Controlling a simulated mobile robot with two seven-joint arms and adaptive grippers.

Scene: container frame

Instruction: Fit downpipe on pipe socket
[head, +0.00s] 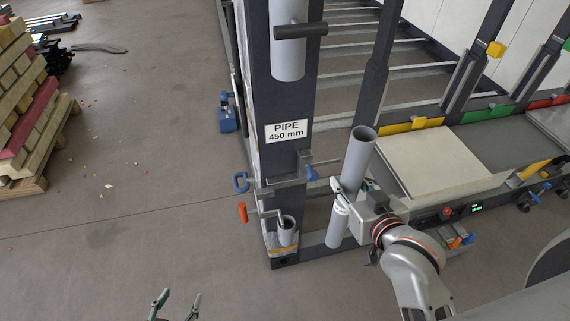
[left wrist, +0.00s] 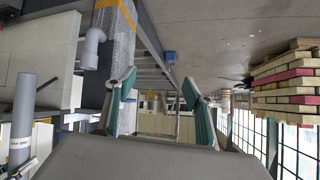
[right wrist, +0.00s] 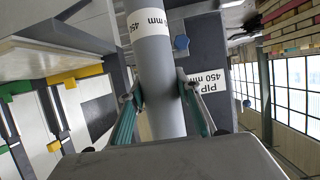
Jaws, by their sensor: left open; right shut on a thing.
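A grey downpipe (head: 357,160) is held nearly upright, slightly tilted, to the right of the dark post. My right gripper (head: 350,196) is shut around it; the right wrist view shows the pipe (right wrist: 158,75) between both fingers, with a "450 mm" label. The grey pipe socket (head: 287,231) is low on the post, open at the top, left of and apart from the held pipe. Another grey pipe (head: 288,55) is fixed higher on the post, above the socket. My left gripper (head: 175,305) is open and empty at the bottom edge, away from the post.
A bench (head: 430,165) with coloured strips stands right. A pallet of bricks (head: 30,110) stands far left. The floor between is mostly clear.

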